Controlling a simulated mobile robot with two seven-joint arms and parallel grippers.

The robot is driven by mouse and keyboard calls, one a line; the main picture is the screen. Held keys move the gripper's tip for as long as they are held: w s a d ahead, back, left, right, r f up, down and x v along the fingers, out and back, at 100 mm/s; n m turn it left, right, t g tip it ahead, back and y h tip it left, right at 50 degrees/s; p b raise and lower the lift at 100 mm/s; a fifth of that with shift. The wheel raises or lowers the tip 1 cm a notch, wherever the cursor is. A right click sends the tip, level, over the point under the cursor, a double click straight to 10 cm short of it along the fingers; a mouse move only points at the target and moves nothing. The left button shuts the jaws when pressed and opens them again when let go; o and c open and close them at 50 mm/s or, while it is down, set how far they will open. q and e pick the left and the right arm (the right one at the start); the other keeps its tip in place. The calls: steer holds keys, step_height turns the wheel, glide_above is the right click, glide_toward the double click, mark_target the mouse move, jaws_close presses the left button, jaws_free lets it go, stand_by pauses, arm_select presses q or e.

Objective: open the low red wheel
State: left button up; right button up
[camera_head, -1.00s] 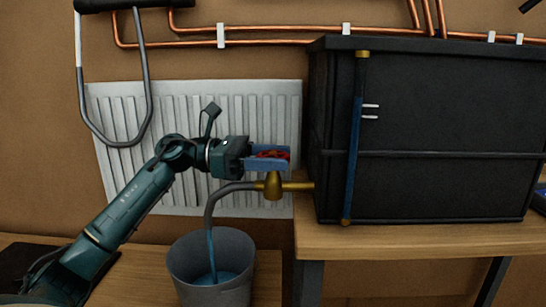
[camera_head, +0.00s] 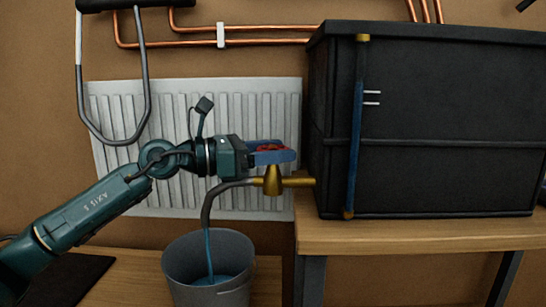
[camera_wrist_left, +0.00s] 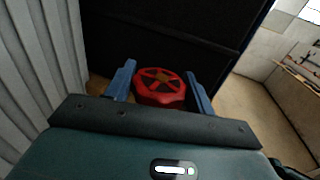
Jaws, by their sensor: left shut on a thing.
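The low red wheel (camera_head: 270,148) sits on top of a brass valve (camera_head: 272,182) at the lower left side of the black tank (camera_head: 430,110). My left gripper (camera_head: 272,153) reaches in from the left, with its blue fingers on either side of the wheel, shut on it. In the left wrist view the red wheel (camera_wrist_left: 160,87) shows its spokes and rim between the two blue fingers. A grey hose runs from the valve to a grey bucket (camera_head: 190,265), and a thin blue stream falls into the water there. My right gripper is not in view.
A white radiator (camera_head: 225,110) stands on the wall close behind my left gripper. The tank rests on a wooden bench (camera_head: 420,235). A blue sight tube (camera_head: 354,140) runs up the tank's front. Copper pipes (camera_head: 270,42) cross the wall above.

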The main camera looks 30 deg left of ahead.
arm_select(q)
steer(key=o, duration=1)
steer(key=shift+c, duration=0.2)
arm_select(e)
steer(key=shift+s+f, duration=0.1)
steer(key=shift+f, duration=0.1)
arm_select(q)
steer(key=shift+a, duration=0.1)
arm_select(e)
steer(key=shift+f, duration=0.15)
arm_select(q)
steer(key=shift+s+a+f+b, duration=0.1)
steer(key=shift+s+f+b, duration=0.05)
steer(key=shift+b, duration=0.25)
steer(key=shift+s+a+f+b, duration=0.2)
steer(key=shift+s+a+b, duration=0.35)
steer(key=shift+b, duration=0.3)
steer(key=b+v, duration=0.4)
steer(key=v, duration=0.7)
steer(key=shift+r, duration=0.4)
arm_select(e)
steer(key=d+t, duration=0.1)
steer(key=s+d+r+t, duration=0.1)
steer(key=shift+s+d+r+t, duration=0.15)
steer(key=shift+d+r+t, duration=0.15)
arm_select(q)
steer(key=shift+s, duration=0.15)
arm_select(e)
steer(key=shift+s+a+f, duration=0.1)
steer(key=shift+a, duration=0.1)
